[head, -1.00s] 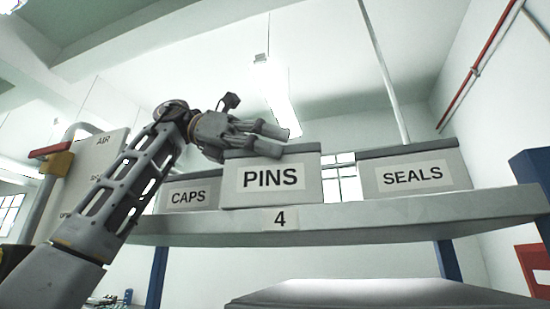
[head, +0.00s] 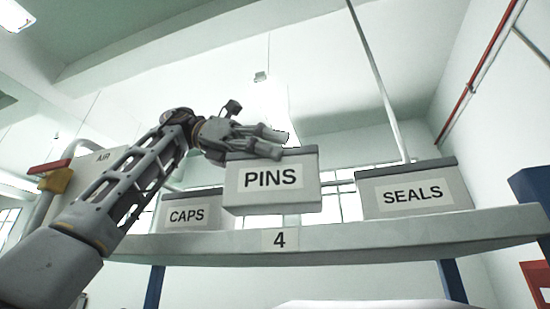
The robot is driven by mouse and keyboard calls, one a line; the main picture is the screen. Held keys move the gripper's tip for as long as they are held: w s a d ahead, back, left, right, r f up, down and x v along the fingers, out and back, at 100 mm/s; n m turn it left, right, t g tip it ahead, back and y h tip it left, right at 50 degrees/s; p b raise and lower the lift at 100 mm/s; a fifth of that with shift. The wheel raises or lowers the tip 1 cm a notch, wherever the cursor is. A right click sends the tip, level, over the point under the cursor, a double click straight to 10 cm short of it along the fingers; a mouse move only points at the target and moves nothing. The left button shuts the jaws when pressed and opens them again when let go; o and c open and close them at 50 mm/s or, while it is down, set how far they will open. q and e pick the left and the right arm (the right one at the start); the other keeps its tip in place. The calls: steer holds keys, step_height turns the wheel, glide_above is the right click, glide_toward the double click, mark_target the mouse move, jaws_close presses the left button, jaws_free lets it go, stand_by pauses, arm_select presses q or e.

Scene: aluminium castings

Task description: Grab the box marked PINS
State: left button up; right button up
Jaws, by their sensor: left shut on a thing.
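The grey box marked PINS (head: 271,198) is in the middle of the head view, with its dark lid uppermost. It hangs a little above the shelf (head: 350,240) marked 4, and a gap with the window behind shows beside it. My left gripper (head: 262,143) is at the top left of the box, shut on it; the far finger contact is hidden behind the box. My right gripper is not in view.
The CAPS box (head: 187,216) stands on the shelf to the left, partly behind the PINS box. The SEALS box (head: 414,194) stands to the right with a gap between. A blue post (head: 533,188) is at the far right.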

arm_select(q)
steer(key=shift+r, duration=0.15)
steer(key=shift+s+a+b, duration=0.25)
steer(key=shift+s+b, duration=0.15)
steer(key=shift+s, duration=0.4)
steer(key=shift+s+a+b, duration=0.25)
steer(key=shift+s+b, duration=0.15)
steer(key=shift+s, duration=0.35)
steer(key=s+a+b, duration=0.2)
steer(key=s, duration=0.5)
steer(key=s+a+b, duration=0.2)
steer(key=s, duration=0.5)
steer(key=shift+s+a, duration=0.15)
steer(key=shift+a, duration=0.15)
